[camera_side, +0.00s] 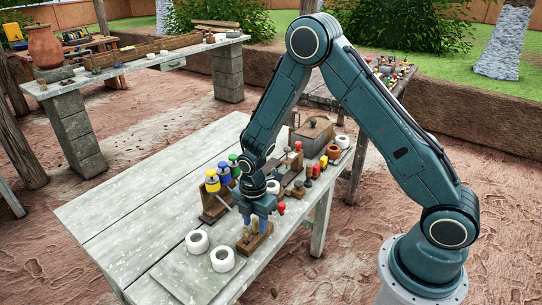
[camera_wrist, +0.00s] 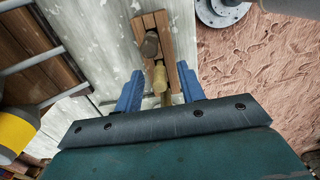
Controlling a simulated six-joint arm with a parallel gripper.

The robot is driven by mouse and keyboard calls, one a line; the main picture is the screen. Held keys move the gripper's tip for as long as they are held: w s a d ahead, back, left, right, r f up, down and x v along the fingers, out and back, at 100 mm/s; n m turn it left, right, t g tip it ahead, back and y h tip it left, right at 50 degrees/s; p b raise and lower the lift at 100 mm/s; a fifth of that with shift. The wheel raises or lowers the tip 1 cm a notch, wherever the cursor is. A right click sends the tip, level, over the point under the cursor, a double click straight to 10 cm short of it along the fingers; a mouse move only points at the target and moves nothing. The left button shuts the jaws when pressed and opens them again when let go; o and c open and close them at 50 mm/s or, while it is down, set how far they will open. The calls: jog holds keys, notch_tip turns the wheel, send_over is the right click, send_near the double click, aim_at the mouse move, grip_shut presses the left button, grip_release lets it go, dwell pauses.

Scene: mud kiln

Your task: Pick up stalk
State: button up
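A tan, stalk-like piece (camera_wrist: 160,76) stands in a small brown wooden block (camera_wrist: 165,24) in the wrist view. A darker round-topped piece (camera_wrist: 150,44) is beside it in the same block. My gripper (camera_wrist: 159,88) has its two blue fingers apart, one on each side of the tan piece, with visible gaps. In the side view my gripper (camera_side: 251,223) points down over the wooden block (camera_side: 256,241) near the table's right edge. The fingers partly hide the pieces there. The lower part of the tan piece is hard to make out.
Yellow, blue and green capped bottles (camera_side: 223,172) stand in a wooden rack close behind my gripper. White rings (camera_side: 222,259) lie to the front left. Small pieces and a dark lidded box (camera_side: 312,133) crowd the back right. The table's left side (camera_side: 130,210) is clear.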

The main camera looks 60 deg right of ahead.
jog(key=shift+f, duration=0.15)
jog(key=shift+c, duration=0.2)
grip_shut()
